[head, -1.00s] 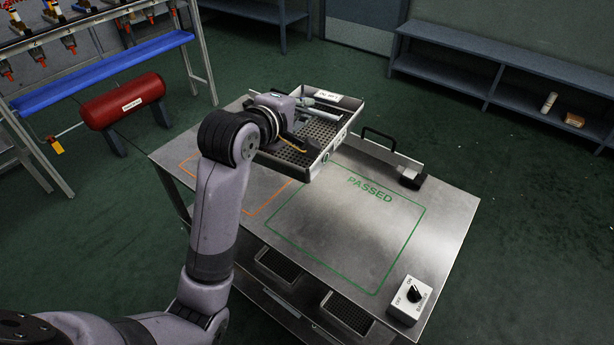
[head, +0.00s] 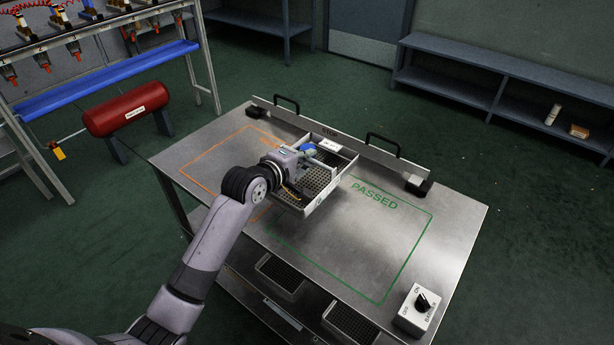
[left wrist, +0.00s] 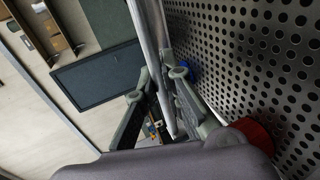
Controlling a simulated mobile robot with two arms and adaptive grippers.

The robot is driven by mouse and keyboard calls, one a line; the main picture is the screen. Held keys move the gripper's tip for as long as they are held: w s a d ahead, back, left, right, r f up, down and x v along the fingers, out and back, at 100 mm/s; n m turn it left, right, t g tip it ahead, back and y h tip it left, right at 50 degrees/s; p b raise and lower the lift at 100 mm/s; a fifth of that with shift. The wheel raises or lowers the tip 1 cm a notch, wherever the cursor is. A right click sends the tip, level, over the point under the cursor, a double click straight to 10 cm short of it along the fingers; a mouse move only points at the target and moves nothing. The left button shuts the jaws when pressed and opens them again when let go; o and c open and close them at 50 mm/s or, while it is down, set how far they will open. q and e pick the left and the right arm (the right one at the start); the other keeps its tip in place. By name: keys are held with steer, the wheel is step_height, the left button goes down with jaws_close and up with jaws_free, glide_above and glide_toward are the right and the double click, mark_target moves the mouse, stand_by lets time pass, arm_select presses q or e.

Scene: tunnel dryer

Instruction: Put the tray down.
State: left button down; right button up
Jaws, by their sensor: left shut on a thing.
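My left gripper (left wrist: 157,85) is shut on the tray's wall (left wrist: 157,50). A blue item (head: 308,148) is in the tray, and a red item (left wrist: 252,134) shows by the perforated floor in the left wrist view. My right gripper is out of view.
A raised rail (head: 342,142) with two black handles runs along the table's far edge. A switch box (head: 412,318) stands at the near right corner. The PASSED area is mostly bare. Dark perforated trays (head: 280,275) sit on the lower shelf.

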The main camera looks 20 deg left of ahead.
mark_target(310, 174)
arm_select(q)
steer(key=shift+f+b, duration=0.3)
steer(key=shift+f, duration=2.35)
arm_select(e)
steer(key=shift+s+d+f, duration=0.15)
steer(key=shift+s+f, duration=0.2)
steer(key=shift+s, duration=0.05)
arm_select(q)
steer(key=c, duration=1.7)
jaws_free()
steer(key=shift+f, duration=0.2)
steer(key=p+v, duration=0.1)
steer(key=v, duration=1.1)
steer(key=shift+r, duration=0.1)
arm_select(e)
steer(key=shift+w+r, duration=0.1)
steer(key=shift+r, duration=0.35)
